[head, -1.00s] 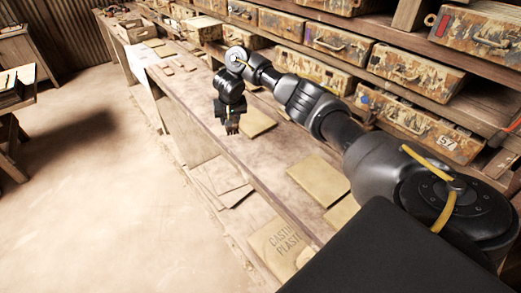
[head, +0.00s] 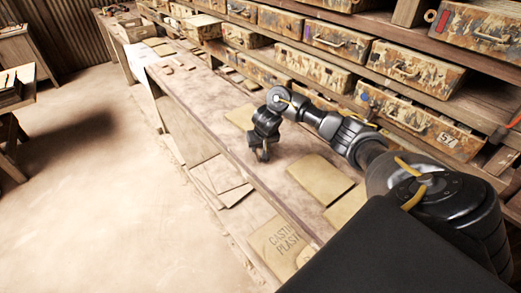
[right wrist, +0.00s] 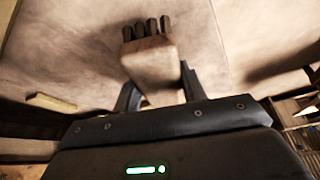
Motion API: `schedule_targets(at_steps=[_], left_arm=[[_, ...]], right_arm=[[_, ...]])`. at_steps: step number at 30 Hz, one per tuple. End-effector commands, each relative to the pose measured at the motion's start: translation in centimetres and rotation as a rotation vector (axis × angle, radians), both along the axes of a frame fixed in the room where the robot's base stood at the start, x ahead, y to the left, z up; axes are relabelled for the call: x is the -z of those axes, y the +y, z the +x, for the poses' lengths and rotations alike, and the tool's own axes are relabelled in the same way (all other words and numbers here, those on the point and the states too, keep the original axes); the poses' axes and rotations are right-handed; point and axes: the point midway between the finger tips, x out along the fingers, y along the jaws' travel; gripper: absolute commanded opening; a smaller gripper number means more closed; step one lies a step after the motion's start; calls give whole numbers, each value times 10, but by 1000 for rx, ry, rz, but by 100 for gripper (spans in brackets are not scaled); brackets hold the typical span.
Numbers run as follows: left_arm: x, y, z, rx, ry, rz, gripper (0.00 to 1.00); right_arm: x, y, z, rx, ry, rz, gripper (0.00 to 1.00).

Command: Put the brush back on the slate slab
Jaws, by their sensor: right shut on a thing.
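My right gripper (head: 262,154) hangs over the long wooden bench in the head view, pointing down. In the right wrist view the right gripper (right wrist: 158,98) is shut on the brush (right wrist: 152,62), a pale wooden block with several dark tufts at its far end. In the head view the brush is too small and dark to make out. I cannot pick out the slate slab for certain in either view. My left gripper is not in view.
Flat tan sheets lie on the bench (head: 205,105), one (head: 320,178) just right of my right gripper. Shelves with camouflage-patterned cases (head: 410,65) line the bench's back. A sack lettered "CASTING PLAST" (head: 280,243) lies low in front. Floor at left is open.

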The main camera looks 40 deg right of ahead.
Motion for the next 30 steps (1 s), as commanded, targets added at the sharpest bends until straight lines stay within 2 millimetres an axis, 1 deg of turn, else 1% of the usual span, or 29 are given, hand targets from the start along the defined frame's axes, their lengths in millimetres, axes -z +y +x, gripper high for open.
schedule_targets(at_steps=[1,3,14,15,20,27,30], left_arm=[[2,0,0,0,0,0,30],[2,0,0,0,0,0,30],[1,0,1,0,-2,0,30],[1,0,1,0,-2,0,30],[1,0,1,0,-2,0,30],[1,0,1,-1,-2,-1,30],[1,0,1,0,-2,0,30]], right_arm=[[7,0,0,0,1,0,23],[12,-1,0,1,0,0,23],[15,0,0,0,-1,0,23],[15,0,0,0,-1,0,43],[15,0,0,0,-1,0,63],[15,0,0,0,-1,0,63],[11,0,0,0,-2,-1,63]])
